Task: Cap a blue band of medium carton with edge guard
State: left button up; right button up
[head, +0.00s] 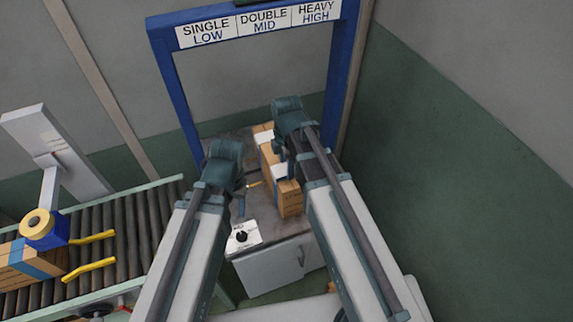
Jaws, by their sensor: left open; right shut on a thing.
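A brown carton with a blue band (37,262) lies on the roller conveyor at the lower left. A long brown carton or row of cartons (291,202) with white patches and a dark band stands on the grey bench, partly behind my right arm. My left gripper (243,190) is open over the bench, left of those cartons. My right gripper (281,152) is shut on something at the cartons. Its arm hides what it holds, and I cannot make out an edge guard for certain.
A blue frame (178,97) with signs SINGLE LOW, DOUBLE MID and HEAVY HIGH stands over the bench (268,233). A white control box (243,236) with a black knob sits at its front.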

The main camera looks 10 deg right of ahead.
jog(key=shift+f+b, duration=0.45)
jog(key=shift+f, duration=0.1)
jog(key=o, duration=1.4)
jog(key=shift+r, duration=0.2)
notch_tip(320, 180, up, 14)
jog(key=p, duration=1.4)
jog(key=shift+f, duration=0.25)
